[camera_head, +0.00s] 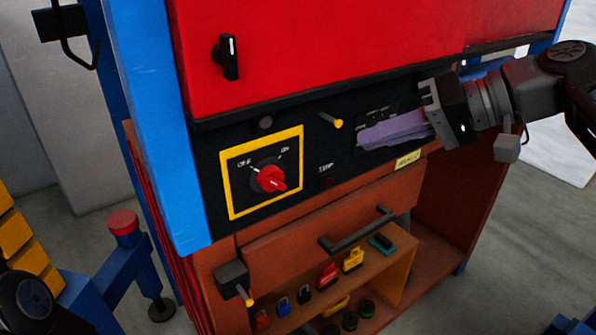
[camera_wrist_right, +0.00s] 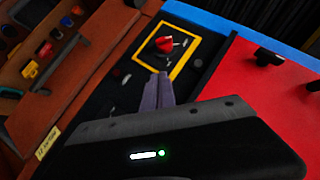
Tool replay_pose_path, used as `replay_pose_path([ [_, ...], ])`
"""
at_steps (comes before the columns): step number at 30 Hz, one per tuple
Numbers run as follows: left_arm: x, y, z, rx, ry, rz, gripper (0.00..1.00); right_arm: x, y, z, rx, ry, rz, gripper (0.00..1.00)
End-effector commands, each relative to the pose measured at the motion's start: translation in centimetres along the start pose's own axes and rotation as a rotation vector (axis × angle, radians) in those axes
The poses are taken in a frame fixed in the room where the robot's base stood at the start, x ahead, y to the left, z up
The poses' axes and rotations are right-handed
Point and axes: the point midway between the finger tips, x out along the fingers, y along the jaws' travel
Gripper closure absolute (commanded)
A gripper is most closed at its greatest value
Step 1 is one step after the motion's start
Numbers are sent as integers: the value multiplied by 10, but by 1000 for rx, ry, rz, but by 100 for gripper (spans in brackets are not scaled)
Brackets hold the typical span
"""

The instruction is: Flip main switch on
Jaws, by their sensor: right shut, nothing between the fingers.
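The main switch is a red rotary knob (camera_head: 270,178) on a black panel, framed by a yellow square (camera_head: 224,184) with OFF and ON marks. Its pointer direction is hard to make out. In the right wrist view the red knob (camera_wrist_right: 168,43) sits beyond my fingertips. My right gripper (camera_head: 362,137) is shut and empty, its purple-grey fingers in front of the panel to the right of the knob, apart from it. The fingers also show in the right wrist view (camera_wrist_right: 158,80), pointing toward the yellow frame. My left gripper is not in view.
A red cabinet door with a black handle (camera_head: 229,57) is above the panel. A yellow-tipped lever (camera_head: 333,121) sticks out between the knob and my right gripper. Below are a drawer handle (camera_head: 358,230) and a shelf with several small coloured items. A blue post (camera_head: 150,110) stands left.

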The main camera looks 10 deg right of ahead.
Motion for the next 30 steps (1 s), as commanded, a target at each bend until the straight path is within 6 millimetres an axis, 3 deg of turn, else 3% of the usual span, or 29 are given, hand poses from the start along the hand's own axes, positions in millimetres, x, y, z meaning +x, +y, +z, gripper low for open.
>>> replay_pose_path([
  [8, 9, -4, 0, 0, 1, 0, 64, 13, 3, 2, 2, -2, 2, 100],
  [12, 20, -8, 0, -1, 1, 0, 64, 31, 3, 2, 2, -2, 1, 100],
  [23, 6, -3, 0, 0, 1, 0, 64, 100, 0, 0, 2, -6, 0, 100],
  [30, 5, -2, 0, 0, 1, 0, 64, 124, 0, 23, 2, -2, 1, 100],
])
